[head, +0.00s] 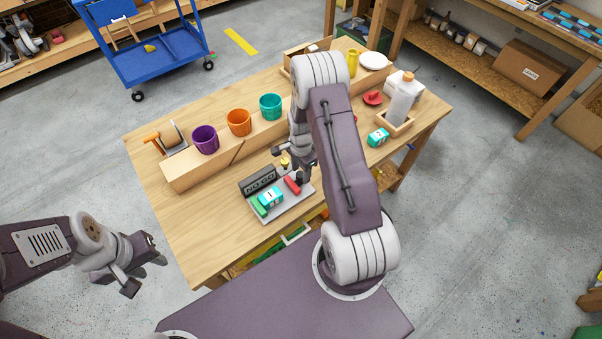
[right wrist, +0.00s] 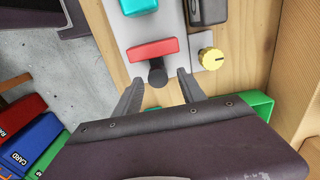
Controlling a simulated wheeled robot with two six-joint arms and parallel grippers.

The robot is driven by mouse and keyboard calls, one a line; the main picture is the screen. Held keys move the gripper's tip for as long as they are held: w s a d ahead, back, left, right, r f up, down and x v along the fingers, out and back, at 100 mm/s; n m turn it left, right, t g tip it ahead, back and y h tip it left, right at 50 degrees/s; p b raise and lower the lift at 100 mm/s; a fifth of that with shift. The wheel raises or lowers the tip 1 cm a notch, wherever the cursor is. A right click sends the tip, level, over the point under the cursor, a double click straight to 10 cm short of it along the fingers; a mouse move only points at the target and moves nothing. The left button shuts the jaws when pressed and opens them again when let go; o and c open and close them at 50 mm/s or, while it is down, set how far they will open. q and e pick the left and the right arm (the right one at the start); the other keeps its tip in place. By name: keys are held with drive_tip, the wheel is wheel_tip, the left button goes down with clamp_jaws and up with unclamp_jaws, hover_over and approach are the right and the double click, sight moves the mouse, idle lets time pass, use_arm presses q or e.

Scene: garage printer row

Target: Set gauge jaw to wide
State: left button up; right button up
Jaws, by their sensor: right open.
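The gauge is a grey plate (head: 293,211) on the table, also in the right wrist view (right wrist: 175,20). It bears a green jaw (head: 258,207), a red jaw (head: 292,186), a dark NO GO sign (head: 260,181) and a yellow knob (head: 285,162). A teal block (head: 270,197) marked 1 sits between the jaws, next to the green one. In the right wrist view a gap separates the teal block (right wrist: 138,5) from the red jaw (right wrist: 153,48), which has a dark round handle (right wrist: 157,76). My right gripper (right wrist: 160,82) is open, its fingertips either side of that handle. My left gripper (head: 145,274) is open and empty, off the table.
Purple (head: 205,139), orange (head: 239,122) and teal (head: 271,106) cups stand on a wooden ledge behind the gauge. Another teal block (head: 378,137) and a white bottle (head: 403,100) are at the right. Coloured bins (right wrist: 35,140) sit below the table edge.

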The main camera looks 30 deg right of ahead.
wheel_tip(320, 180, up, 8)
drive_tip(key=shift+s+d+f+b, duration=0.1)
drive_tip(key=shift+f+b, duration=0.15)
drive_tip(key=shift+b, duration=0.15)
